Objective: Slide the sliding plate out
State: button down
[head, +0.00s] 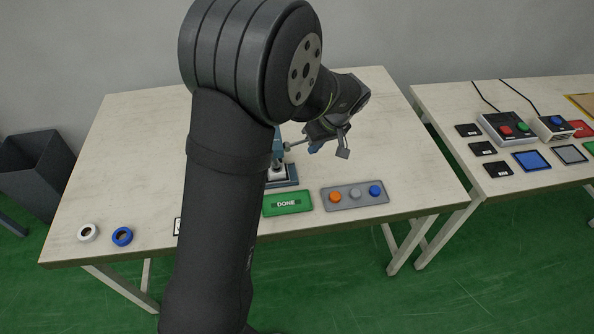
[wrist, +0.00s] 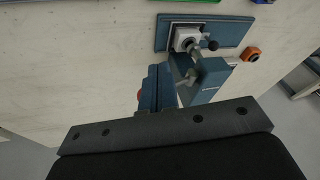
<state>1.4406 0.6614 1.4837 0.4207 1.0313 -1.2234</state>
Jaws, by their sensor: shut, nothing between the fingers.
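A blue-grey device stands on the table in front of my arm. Its flat base (head: 288,182) shows partly past my arm, and the base also shows in the wrist view (wrist: 232,36). A pale square block (wrist: 186,38) sits on the base, with a small black knob (wrist: 209,44) beside it. A blue body (wrist: 208,84) rises towards the camera. I cannot tell which part is the sliding plate. My gripper (head: 325,132) is shut and empty, at the device's upper right in the head view. Its fingertips are not clear, and I cannot tell whether they touch the device.
A green DONE plate (head: 287,203) and a grey panel with orange, grey and blue buttons (head: 355,195) lie at the front. A white ring (head: 88,232) and blue ring (head: 122,236) lie front left. A second table (head: 452,105) at right holds button boxes and tiles.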

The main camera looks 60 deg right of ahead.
aim_at(289, 175)
jog(key=s+d+f+m+t, duration=0.2)
jog(key=s+f+t, duration=0.1)
jog(key=f, duration=0.1)
jog(key=shift+s+f+m, duration=0.35)
jog(key=shift+f+m, duration=0.05)
jog(key=shift+d+f, duration=0.1)
jog(key=x, duration=1)
jog(key=shift+w, duration=0.2)
jog(key=shift+w+a, duration=0.85)
jog(key=shift+a, duration=0.25)
jog(key=shift+w+a, duration=0.4)
jog(key=shift+w, duration=0.05)
jog(key=shift+a, duration=0.1)
